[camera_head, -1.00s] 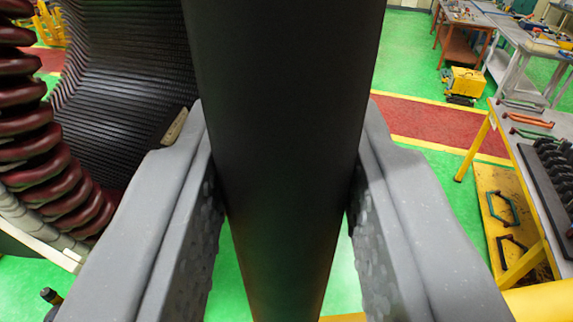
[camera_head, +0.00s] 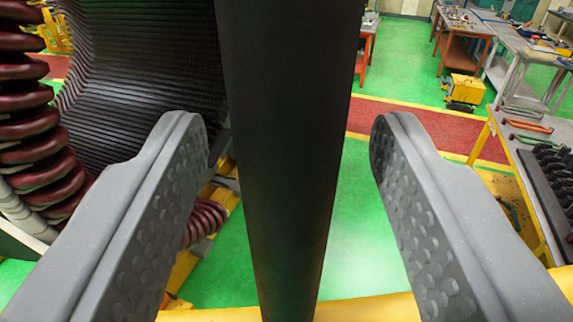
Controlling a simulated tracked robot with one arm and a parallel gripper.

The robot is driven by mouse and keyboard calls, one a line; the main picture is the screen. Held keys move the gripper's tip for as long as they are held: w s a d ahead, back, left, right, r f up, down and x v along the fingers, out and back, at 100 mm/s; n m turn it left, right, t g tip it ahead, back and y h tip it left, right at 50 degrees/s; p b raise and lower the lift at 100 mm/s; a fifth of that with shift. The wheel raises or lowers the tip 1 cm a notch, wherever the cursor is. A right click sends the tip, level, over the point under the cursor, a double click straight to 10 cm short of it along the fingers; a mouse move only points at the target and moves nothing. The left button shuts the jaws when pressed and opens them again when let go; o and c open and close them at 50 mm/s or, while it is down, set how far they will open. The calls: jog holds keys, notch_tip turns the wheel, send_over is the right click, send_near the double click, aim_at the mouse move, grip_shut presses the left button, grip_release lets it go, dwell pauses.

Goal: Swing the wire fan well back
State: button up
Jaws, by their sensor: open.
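A smooth dark post or tube (camera_head: 285,200) runs from top to bottom through the middle of the view. My gripper (camera_head: 287,135) is open, with one grey finger on each side of the post. There is a clear gap between the post and each finger, wider on the right. The inner finger pads are dimpled and hold nothing. I cannot tell if this post belongs to the wire fan; no other part that I can name as the fan shows.
At left is the stator, with a black ribbed bore (camera_head: 150,70) and dark red coils (camera_head: 30,130) close to the left finger. At right stands a workbench (camera_head: 530,165) with tools. Green floor (camera_head: 370,220) is open behind the post. A yellow bar (camera_head: 370,308) crosses the bottom.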

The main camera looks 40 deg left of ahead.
jog(key=v, duration=1.2)
jog(key=shift+s, duration=0.15)
